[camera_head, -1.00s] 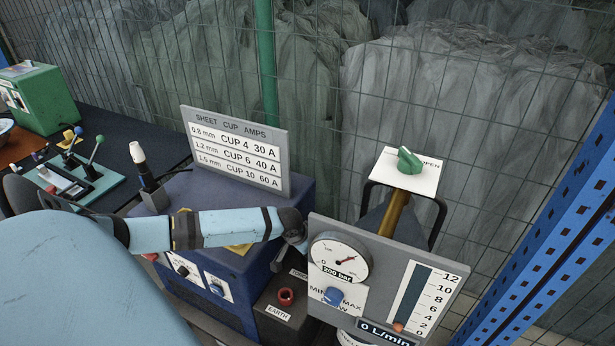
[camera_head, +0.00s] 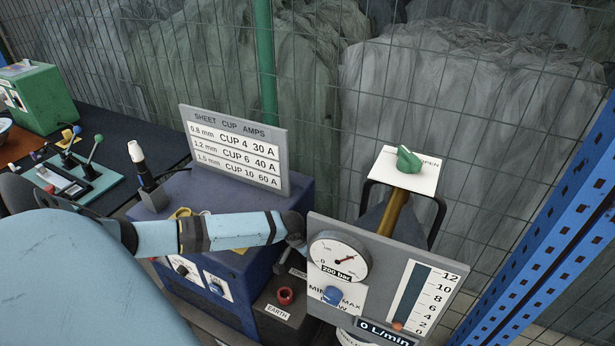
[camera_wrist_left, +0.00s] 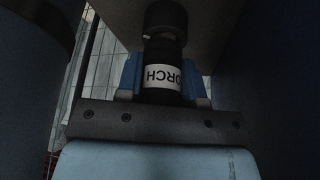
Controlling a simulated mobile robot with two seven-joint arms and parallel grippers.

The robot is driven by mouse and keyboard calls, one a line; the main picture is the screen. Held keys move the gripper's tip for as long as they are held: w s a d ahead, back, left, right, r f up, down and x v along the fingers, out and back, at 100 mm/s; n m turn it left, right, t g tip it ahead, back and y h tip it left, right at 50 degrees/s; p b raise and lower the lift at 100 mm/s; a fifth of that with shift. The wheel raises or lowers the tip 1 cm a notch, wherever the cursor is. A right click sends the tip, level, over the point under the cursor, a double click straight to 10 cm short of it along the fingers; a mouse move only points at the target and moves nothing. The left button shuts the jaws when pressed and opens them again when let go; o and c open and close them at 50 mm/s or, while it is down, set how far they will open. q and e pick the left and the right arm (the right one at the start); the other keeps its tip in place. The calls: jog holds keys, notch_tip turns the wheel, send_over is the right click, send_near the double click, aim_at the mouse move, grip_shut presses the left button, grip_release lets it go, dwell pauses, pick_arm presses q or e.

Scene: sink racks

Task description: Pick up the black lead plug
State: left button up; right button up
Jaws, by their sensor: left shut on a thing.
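The black lead plug (camera_wrist_left: 162,52) shows in the left wrist view, with a white band lettered "TORCH" that appears upside down. My left gripper (camera_wrist_left: 160,84) has its blue fingers on both sides of the plug and is shut on it. The plug's upper end meets a wider black round part; I cannot tell whether it is seated in a socket. In the head view my left arm reaches across the blue welding unit (camera_head: 235,310) to behind the gauge panel (camera_head: 385,262). The gripper and plug are hidden there. My right gripper is not in view.
A red socket (camera_head: 285,296) marked "EARTH" sits on a dark box beside the gauge panel. A cup-and-amps sign (camera_head: 234,148) stands on the welding unit. A torch-like handle (camera_head: 141,165) stands left of it. A gas valve with a green knob (camera_head: 408,160) rises behind the panel.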

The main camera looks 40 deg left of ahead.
pick_arm(q)
jog(key=shift+r, duration=0.55)
notch_tip(320, 180, up, 26)
jog(key=p, duration=0.9)
dwell(0.9)
jog(key=shift+r, duration=0.1)
dwell(0.5)
